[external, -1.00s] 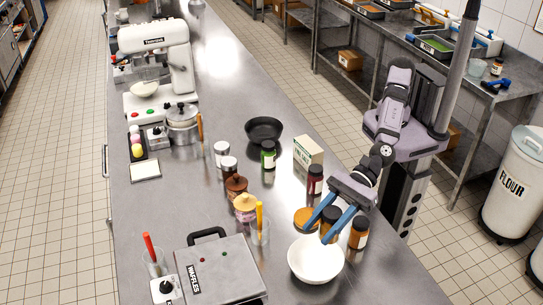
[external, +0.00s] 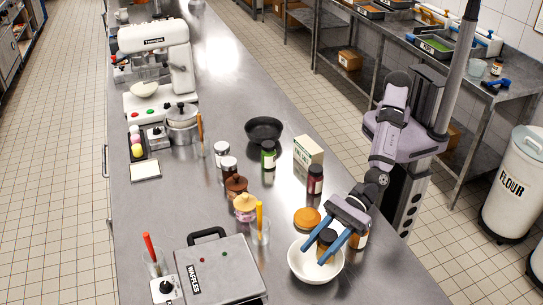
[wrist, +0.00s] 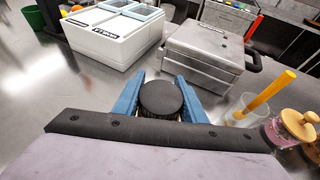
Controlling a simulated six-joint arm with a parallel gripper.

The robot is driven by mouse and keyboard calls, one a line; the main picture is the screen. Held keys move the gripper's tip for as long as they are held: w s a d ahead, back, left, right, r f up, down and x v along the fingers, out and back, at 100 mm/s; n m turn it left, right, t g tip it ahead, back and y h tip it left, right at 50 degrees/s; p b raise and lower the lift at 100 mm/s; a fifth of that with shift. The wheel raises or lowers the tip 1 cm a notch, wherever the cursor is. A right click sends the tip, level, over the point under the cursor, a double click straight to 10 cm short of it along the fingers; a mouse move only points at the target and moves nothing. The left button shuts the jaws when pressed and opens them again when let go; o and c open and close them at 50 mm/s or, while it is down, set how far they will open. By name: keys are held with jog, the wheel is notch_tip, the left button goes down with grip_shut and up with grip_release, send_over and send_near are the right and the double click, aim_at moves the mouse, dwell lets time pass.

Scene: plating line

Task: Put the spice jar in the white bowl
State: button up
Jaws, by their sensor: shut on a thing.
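The spice jar (external: 326,240), amber with a dark lid, is held between the two blue fingers of my gripper (external: 318,254). In the wrist view its round black lid (wrist: 161,98) sits between the fingers (wrist: 160,97). The white bowl (external: 316,275) stands on the steel counter near its front right. The jar and fingertips overlap the bowl's opening in the external view; whether the jar touches the bowl's inside cannot be told. The bowl cannot be made out in the wrist view.
Another amber jar (external: 361,239) stands close to the bowl's right, partly behind my gripper. An orange round item (external: 307,218) lies just behind the bowl. A waffle maker (external: 220,268) and a glass (external: 260,232) with a yellow-handled tool stand to the left.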

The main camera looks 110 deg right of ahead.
jog(key=shift+f, duration=0.6)
jog(key=shift+f+b, duration=0.6)
jog(key=shift+b, duration=0.3)
jog(key=o, duration=1.2)
jog(key=shift+s+r+p, duration=0.15)
jog(key=shift+r+p, duration=0.6)
jog(key=shift+p, duration=0.25)
jog(key=b+v, duration=0.4)
jog(key=v, duration=0.7)
jog(key=shift+s+d, duration=0.2)
jog(key=shift+s, duration=0.1)
